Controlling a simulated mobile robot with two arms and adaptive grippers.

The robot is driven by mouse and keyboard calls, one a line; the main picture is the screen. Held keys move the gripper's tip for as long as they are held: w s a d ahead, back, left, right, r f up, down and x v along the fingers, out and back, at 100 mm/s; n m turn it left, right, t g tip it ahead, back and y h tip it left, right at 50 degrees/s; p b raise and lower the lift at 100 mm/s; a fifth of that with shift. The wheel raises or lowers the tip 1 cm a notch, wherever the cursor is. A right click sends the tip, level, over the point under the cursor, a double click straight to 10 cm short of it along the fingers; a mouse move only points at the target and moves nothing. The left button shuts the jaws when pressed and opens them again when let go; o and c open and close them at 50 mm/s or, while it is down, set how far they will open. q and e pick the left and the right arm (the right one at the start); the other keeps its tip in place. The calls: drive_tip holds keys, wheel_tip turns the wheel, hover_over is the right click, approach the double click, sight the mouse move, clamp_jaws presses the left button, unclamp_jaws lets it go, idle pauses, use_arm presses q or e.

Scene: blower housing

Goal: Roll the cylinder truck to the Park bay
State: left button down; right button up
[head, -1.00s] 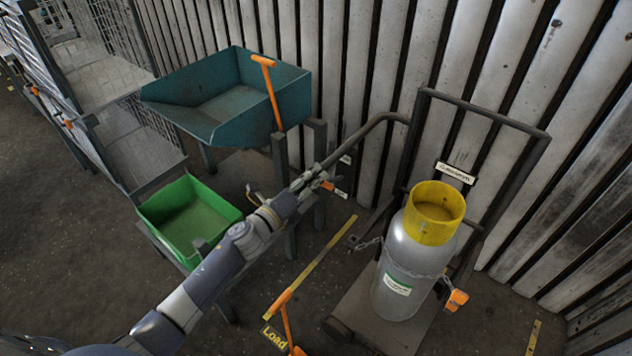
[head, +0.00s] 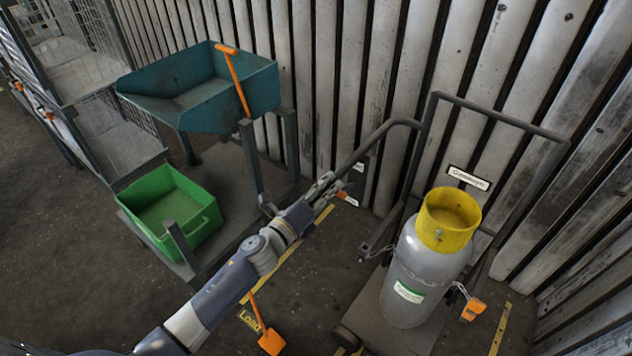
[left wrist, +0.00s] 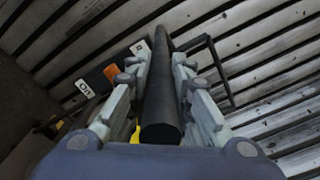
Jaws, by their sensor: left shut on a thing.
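The cylinder truck (head: 366,329) stands in front of the corrugated wall, with a grey gas cylinder (head: 422,264) with a yellow collar (head: 447,220) upright on its base plate and a chain round it. Its dark bent handle (head: 372,148) reaches left from the frame. My left gripper (head: 328,186) is shut on the end of this handle. In the left wrist view the handle bar (left wrist: 162,100) runs between the two fingers (left wrist: 160,92). My right gripper is in neither current view. A "Load" floor label (head: 250,321) lies left of the truck; I see no Park label.
A teal hopper (head: 200,95) stands on legs at the back left, with a green bin (head: 170,207) below it. An orange-handled tool (head: 268,338) shows low in the middle. Yellow floor lines (head: 500,330) run beside the truck. Open floor lies at lower left.

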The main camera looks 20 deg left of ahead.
use_arm(q)
drive_tip(key=s+d+b, duration=0.1)
drive_tip(key=s+d, duration=0.2)
drive_tip(key=d, duration=0.5)
drive_tip(key=s+d+b, duration=0.1)
drive_tip(key=s+d, duration=0.3)
drive_tip(key=d, duration=0.5)
drive_tip(key=shift+s+d+f, duration=0.2)
drive_tip(key=shift+f, duration=0.15)
drive_tip(key=shift+d, duration=0.1)
drive_tip(key=c, duration=1.4)
unclamp_jaws()
drive_tip(key=shift+s, duration=0.1)
drive_tip(key=v, duration=1.1)
drive_tip(key=shift+s+r, duration=0.15)
drive_tip(key=shift+s, duration=0.3)
